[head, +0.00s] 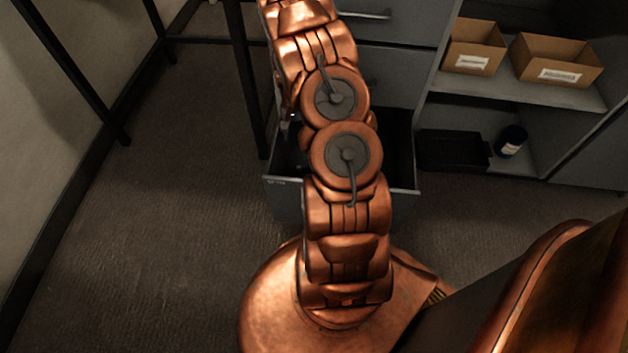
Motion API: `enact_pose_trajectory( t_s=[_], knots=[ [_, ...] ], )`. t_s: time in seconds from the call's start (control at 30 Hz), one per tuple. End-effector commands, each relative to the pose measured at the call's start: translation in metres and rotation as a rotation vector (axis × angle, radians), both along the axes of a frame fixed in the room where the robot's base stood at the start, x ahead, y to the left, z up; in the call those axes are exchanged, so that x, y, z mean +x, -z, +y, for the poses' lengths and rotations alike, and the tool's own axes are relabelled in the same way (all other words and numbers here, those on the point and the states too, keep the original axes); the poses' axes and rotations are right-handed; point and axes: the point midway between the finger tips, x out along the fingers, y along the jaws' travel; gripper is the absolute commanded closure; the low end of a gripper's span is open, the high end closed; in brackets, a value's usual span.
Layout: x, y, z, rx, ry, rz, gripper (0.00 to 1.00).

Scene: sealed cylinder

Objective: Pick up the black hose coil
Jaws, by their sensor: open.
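I cannot make out the black hose coil in the head view. My copper arm rises through the middle of the picture and hides much of an open grey drawer (288,202) behind it. The inside of the drawer is very dark, and I cannot tell what lies in it. My gripper does not show clearly; the end of my arm is hidden behind its own links or out of the picture at the top.
Grey closed drawers (396,77) rise behind the open one. At right, a grey shelf unit (520,92) holds two cardboard boxes (474,47) (556,60), with a black case (452,151) and a dark labelled cylinder (511,141) below. Black table legs stand at left. Carpet is clear at lower left.

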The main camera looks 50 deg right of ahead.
Motion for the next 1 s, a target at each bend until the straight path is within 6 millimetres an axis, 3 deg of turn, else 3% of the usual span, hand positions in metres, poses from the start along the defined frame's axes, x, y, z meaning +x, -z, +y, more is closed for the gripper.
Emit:
enact_pose_trajectory(
  t_s=[0.03,0.1,0.3,1.0],
  knots=[
    [-0.001,0.028,-0.004,0.006,0.017,-0.001,0.47],
    [0.000,0.054,-0.008,0.012,0.041,-0.008,0.47],
    [0.008,0.109,-0.020,0.015,0.097,-0.043,0.47],
    [0.006,0.172,-0.019,0.017,0.125,-0.056,0.47]
  ],
)
